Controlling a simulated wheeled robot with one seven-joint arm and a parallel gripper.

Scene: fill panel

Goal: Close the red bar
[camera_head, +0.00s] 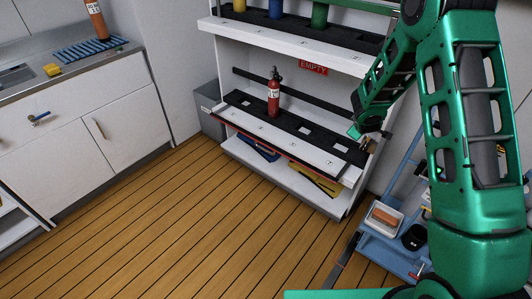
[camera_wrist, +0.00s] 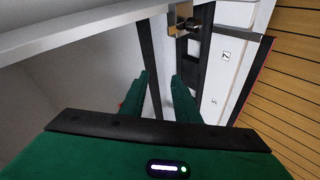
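A thin red bar (camera_head: 272,149) runs along the front edge of the white shelf with the black strip. In the wrist view it shows as a thin red line (camera_wrist: 251,83) at the right, beside the wooden floor. My gripper (camera_head: 357,132) is at the right end of this shelf. In the wrist view my gripper (camera_wrist: 160,84) has two green fingers spread apart with nothing gripped. A dark bar (camera_wrist: 150,62) shows in the gap between them, and I cannot tell its distance. A brass-coloured latch (camera_wrist: 183,22) lies beyond the fingers. Contact with the shelf is unclear.
A red fire extinguisher (camera_head: 273,97) stands on the shelf. A red EMPTY sign (camera_head: 313,67) hangs under the upper shelf (camera_head: 290,43). A blue cart (camera_head: 390,249) stands at the right. A counter (camera_head: 75,75) is at the left. The wooden floor (camera_head: 170,220) between is clear.

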